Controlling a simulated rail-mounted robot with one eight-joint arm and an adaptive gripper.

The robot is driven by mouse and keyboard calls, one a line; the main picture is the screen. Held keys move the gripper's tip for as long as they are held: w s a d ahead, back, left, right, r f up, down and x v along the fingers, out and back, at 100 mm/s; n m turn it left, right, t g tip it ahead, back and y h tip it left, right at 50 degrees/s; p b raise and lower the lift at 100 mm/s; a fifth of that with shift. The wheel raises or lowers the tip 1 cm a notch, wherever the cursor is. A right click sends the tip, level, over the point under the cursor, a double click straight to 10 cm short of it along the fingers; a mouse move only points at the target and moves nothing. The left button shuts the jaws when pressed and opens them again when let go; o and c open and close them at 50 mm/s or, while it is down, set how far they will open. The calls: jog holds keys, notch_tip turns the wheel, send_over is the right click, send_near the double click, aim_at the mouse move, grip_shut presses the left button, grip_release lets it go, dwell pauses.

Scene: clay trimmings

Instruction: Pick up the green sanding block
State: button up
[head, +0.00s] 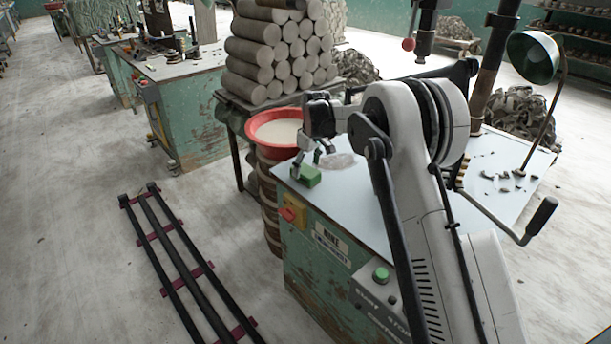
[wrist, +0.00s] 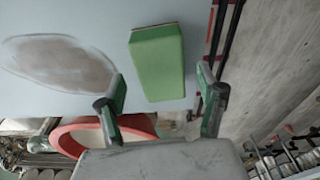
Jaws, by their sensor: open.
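The green sanding block (head: 306,175) lies near the left corner of the light worktable top (head: 345,186). In the wrist view the block (wrist: 158,64) lies just beyond the fingertips, roughly in line with the space between them. My gripper (head: 310,158) is above and beside the block in the head view. The arm hides part of the tabletop in the head view.
A greyish dust patch (wrist: 62,62) lies on the tabletop beside the block. A red basin (head: 276,127) stands just behind the table corner. Dark scraps (head: 505,175) and a green lamp (head: 533,57) are at the right. Floor rails (head: 178,247) lie at the left.

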aim_at(306, 169)
jog(key=f, duration=0.3)
jog(key=shift+w+a, duration=0.1)
jog(key=shift+a, duration=0.1)
jog(key=c, duration=1.4)
jog(key=shift+o, duration=0.2)
jog(key=shift+r, duration=0.15)
notch_tip(306, 169, up, 4)
jog(key=shift+a+r, duration=0.15)
jog(key=shift+r, duration=0.05)
jog(key=s+a+r, duration=0.6)
jog(key=s+a, duration=0.1)
jog(key=s, duration=0.2)
jog(key=shift+r, duration=0.2)
jog(key=shift+s, duration=0.1)
